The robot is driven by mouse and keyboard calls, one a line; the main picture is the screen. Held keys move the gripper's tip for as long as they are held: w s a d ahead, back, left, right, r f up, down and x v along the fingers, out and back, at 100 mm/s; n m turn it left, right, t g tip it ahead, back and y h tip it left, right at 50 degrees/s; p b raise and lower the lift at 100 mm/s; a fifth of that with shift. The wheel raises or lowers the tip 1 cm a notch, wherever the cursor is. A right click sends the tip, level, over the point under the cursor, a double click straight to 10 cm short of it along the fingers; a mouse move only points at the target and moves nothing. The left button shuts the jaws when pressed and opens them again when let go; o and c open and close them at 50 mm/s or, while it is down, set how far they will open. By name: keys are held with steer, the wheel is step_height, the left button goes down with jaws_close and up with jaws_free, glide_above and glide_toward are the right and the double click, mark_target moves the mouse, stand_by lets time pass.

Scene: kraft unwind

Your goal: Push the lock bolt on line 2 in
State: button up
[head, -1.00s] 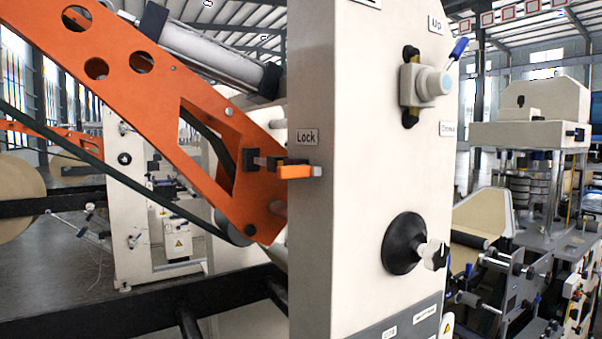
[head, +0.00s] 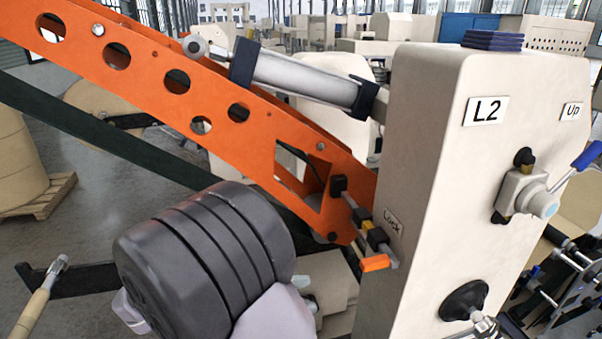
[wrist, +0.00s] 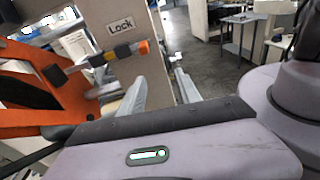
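The lock bolt with its orange handle (head: 375,262) sits on the left face of the cream cabinet marked L2 (head: 410,160), under a Lock label (head: 393,221). Its rod spans between black blocks beside the orange arm frame (head: 345,205). In the wrist view the lock bolt (wrist: 122,52) shows at the upper left, orange end to the right, below the Lock label (wrist: 121,24). My gripper (wrist: 160,88) shows two grey fingers standing apart with nothing between them. They are below and right of the bolt, not touching it in this view. My gripper is hidden in the head view.
A blue-handled lever (head: 575,165) and a black round knob (head: 465,300) are on the cabinet's right face. A white cylinder (head: 305,78) runs above the orange frame. A large paper roll (head: 20,155) stands on a pallet at left. Open floor (wrist: 212,60) shows beyond the cabinet.

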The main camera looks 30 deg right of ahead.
mark_target(362, 263)
step_height(362, 263, up, 3)
steer(key=w+a+n+h+p, duration=0.1)
steer(key=w+a+h, duration=0.1)
steer(key=w, duration=0.1)
steer(key=shift+t, duration=0.4)
steer(key=x, duration=0.6)
steer(key=b+x, duration=0.1)
steer(key=x, duration=1.1)
steer(key=shift+s+a+f, duration=0.15)
steer(key=shift+s+f, duration=0.2)
steer(key=shift+f, duration=0.05)
jaws_close()
